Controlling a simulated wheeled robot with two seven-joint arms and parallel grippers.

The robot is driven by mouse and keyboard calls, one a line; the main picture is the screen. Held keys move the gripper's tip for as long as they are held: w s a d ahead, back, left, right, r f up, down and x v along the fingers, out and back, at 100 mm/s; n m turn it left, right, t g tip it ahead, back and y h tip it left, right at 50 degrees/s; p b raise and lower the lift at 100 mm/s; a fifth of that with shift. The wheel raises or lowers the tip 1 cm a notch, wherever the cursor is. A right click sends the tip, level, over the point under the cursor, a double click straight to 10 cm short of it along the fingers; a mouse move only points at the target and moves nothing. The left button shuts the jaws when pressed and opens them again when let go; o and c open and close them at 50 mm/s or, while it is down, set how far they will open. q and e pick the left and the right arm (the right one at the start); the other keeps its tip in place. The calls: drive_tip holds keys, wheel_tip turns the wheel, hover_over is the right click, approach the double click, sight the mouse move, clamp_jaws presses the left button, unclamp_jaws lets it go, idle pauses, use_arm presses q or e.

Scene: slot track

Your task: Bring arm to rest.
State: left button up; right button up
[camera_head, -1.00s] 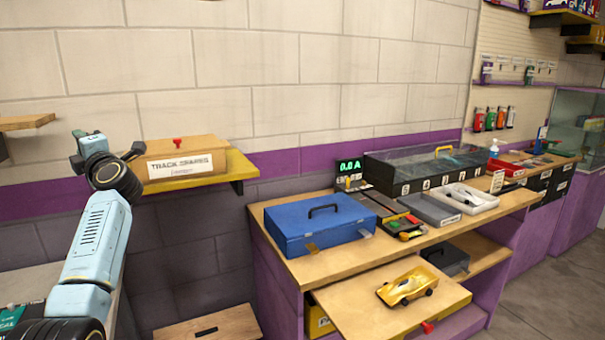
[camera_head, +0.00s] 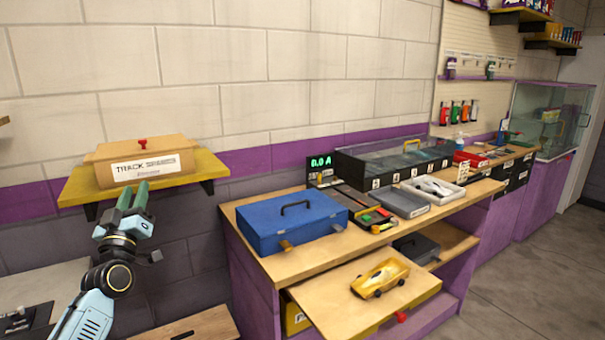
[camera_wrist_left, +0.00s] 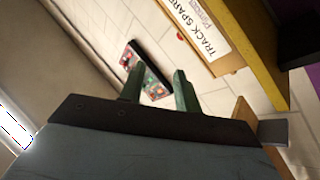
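My left arm comes in from the lower left in the head view. Its green-fingered gripper (camera_head: 133,190) points up, just in front of the yellow shelf with the track spares box (camera_head: 142,160). In the left wrist view, the two green fingers of the left gripper (camera_wrist_left: 157,76) stand apart with nothing held between them. The track spares box (camera_wrist_left: 200,30) also shows there, beyond the fingers to the upper right. I cannot tell whether the gripper touches the shelf. My right arm and right gripper are not in view.
The yellow shelf (camera_head: 72,188) juts from the wall close to the left gripper. A wooden bench (camera_head: 290,262) at the centre holds a blue toolbox (camera_head: 290,224) and trays. A yellow car (camera_head: 381,278) rests on its pulled-out board (camera_head: 335,308). Floor (camera_head: 510,285) at right is clear.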

use_arm(q)
wheel_tip(320, 180, down, 22)
drive_tip(key=d+m+g+h, duration=0.2)
drive_tip(key=m+g, duration=0.5)
drive_tip(key=m, duration=0.2)
drive_tip(key=s+d+f+g, duration=0.15)
drive_tip(key=s+f, duration=0.25)
drive_tip(key=f, duration=0.5)
drive_tip(key=s+f+g, duration=0.3)
drive_tip(key=s+f, duration=0.1)
drive_tip(key=f, duration=0.4)
drive_tip(key=s+d+f+g, duration=0.3)
drive_tip(key=s+f+g, duration=0.1)
drive_tip(key=s+f, duration=1.45)
drive_tip(key=s+d+f+g, duration=0.2)
drive_tip(key=s+f, duration=0.2)
drive_tip(key=s, duration=0.8)
drive_tip(key=s+d+f+g, duration=0.2)
drive_tip(key=s+f, duration=0.3)
drive_tip(key=s, duration=0.7)
drive_tip(key=s+d+f+n+g+h, duration=0.1)
drive_tip(key=s+f+g, duration=0.2)
drive_tip(key=s, duration=0.9)
drive_tip(key=shift+s+d+f, duration=0.15)
drive_tip(key=shift+d+f, duration=0.25)
drive_tip(key=shift+f, duration=0.55)
drive_tip(key=shift+c, duration=0.3)
